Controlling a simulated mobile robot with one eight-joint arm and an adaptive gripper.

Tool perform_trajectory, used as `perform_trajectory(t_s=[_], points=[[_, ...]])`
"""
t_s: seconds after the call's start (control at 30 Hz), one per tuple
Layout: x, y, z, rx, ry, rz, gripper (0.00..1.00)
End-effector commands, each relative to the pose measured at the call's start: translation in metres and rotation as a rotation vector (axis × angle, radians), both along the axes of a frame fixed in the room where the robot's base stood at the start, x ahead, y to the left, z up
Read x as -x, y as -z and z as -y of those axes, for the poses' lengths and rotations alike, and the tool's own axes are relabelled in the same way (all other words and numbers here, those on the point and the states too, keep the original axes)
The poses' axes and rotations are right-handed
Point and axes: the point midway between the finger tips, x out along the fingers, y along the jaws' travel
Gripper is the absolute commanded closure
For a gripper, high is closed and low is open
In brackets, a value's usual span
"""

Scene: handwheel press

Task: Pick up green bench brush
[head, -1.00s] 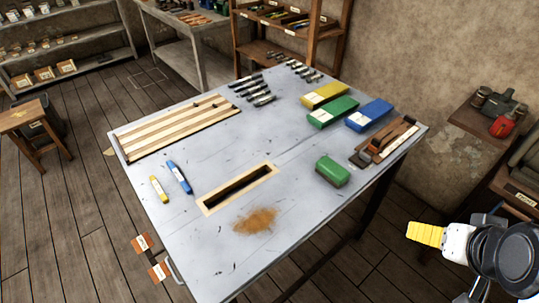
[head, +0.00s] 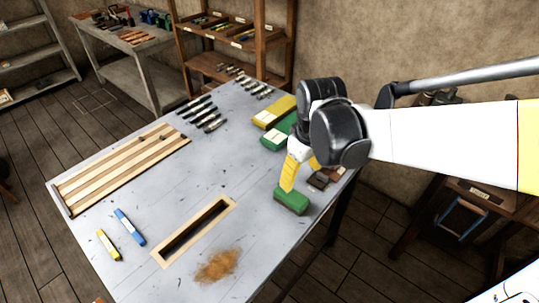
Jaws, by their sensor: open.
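The green bench brush (head: 291,201) is a small green block with dark bristles below, on the grey table near its right edge. My gripper (head: 288,184) is above it, pointing down, with a yellow finger at or just over the brush's upper left part. A second yellow finger shows partly behind, near my dark wrist. The jaws are open. I cannot tell whether a finger touches the brush.
A wood-framed slot (head: 194,231) and a brown dust pile (head: 218,265) lie left of the brush. Blue (head: 129,227) and yellow (head: 109,245) markers, a slatted board (head: 122,168) and dark tools (head: 201,114) lie on the table.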

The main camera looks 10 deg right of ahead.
Motion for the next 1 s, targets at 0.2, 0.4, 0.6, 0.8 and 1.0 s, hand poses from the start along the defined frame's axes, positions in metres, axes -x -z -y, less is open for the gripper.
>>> perform_trajectory(t_s=[0.2,0.4,0.6,0.8,1.0], points=[[-0.025,0.030,0.003,0.012,-0.136,-0.135,0.30],[-0.029,0.051,0.003,0.012,-0.174,-0.173,0.30],[-0.029,0.086,0.003,0.012,-0.174,-0.173,0.30],[-0.029,0.100,0.002,0.012,-0.174,-0.172,0.30],[-0.034,0.123,-0.004,0.012,-0.175,-0.172,0.30]])
